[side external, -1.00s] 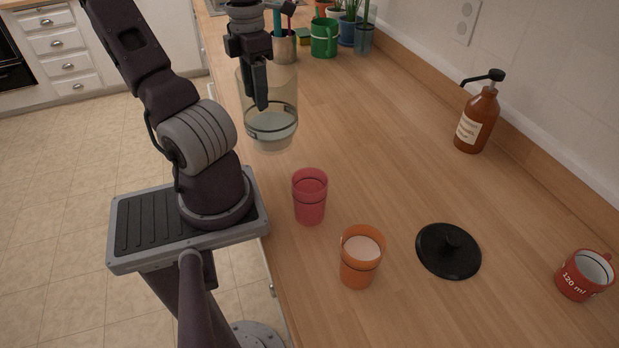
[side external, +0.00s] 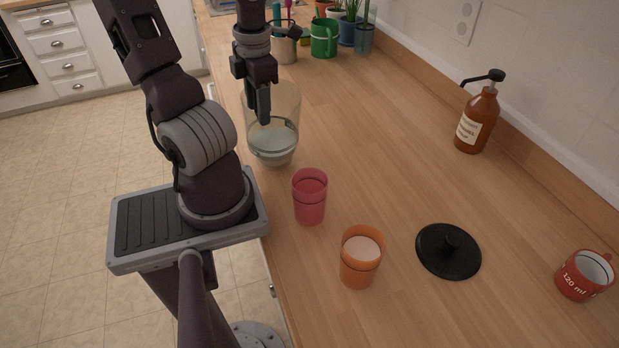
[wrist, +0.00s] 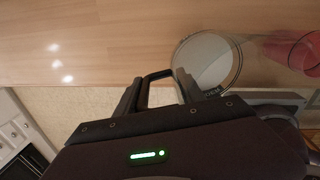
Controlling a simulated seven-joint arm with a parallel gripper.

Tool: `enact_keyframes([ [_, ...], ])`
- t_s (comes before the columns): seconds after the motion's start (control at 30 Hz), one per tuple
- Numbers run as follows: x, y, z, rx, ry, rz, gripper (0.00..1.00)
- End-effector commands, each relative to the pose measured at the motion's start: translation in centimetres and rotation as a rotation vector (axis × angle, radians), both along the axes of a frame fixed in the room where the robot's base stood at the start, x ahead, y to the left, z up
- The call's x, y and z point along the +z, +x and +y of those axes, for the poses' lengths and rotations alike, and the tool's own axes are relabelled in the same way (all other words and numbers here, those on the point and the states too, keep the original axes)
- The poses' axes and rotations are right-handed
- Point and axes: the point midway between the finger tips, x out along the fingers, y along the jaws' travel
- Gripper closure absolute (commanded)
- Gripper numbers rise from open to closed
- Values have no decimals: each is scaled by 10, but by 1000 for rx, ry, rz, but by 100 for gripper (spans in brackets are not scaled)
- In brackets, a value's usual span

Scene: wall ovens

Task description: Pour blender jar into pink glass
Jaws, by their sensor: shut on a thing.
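The clear blender jar (side external: 284,115) is upright, with pale liquid in its lower part. My gripper (side external: 263,108) is shut on the jar's wall or rim. In the wrist view the jar (wrist: 207,60) sits just beyond the fingers (wrist: 160,85). The pink glass (side external: 310,197) stands upright on the counter, close to the jar and nearer the camera. It also shows at the right edge of the wrist view (wrist: 305,52). No liquid can be made out in it. Whether the jar's base touches the counter I cannot tell.
An orange glass (side external: 360,258) with pale contents stands near the pink glass. A black lid (side external: 448,251), a red 120 ml cup (side external: 584,276) and a brown pump bottle (side external: 477,120) are to the right. A green mug (side external: 324,38) and plants stand at the back. The middle counter is clear.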

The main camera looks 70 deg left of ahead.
Motion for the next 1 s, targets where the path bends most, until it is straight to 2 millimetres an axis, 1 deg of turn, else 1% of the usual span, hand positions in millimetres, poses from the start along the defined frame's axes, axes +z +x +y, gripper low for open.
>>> enact_keyframes([
  [0.4, 20, 1, -12, 3, 210, 32, 100],
  [0.6, 25, 2, -17, 8, 268, 33, 100],
  [0.77, 25, 2, -21, 4, 300, 46, 100],
  [1.0, 35, 7, -40, -10, 474, 68, 100],
])
